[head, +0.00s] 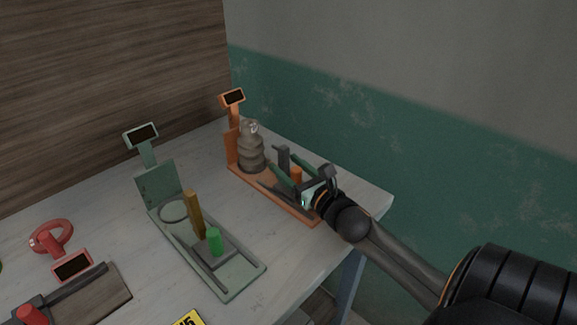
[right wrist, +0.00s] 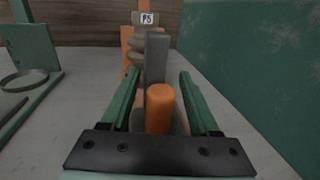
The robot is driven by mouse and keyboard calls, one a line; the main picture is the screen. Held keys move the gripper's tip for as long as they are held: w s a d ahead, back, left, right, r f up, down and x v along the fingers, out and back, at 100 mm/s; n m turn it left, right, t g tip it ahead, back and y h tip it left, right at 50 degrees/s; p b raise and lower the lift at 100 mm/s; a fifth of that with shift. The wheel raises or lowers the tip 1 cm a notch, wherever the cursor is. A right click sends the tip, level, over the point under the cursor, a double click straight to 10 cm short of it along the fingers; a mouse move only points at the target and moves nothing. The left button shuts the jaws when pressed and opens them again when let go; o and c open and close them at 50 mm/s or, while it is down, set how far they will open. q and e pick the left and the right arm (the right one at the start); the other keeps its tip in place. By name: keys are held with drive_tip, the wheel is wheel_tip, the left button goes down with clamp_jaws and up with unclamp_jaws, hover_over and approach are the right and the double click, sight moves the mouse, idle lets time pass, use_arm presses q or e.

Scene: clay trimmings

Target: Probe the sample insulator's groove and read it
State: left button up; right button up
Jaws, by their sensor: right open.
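The sample insulator (head: 251,155) is a brown-grey ribbed body standing upright at the back of an orange gauge stand (head: 232,150). An orange knob (right wrist: 160,108) stands in front of the grey block. My right gripper (head: 270,173) is open, its green fingers on either side of the knob, with gaps visible. The orange stand's display (head: 233,97) looks dark. My left gripper is not in view.
A green stand (head: 240,282) with an empty ring, an ochre post (head: 194,214) and a green knob (head: 214,241) stands to the left.

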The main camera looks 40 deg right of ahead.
drive_tip(key=shift+c, duration=0.3)
drive_tip(key=c, duration=0.9)
drive_tip(key=shift+d, duration=0.1)
clamp_jaws()
drive_tip(key=shift+d, duration=0.1)
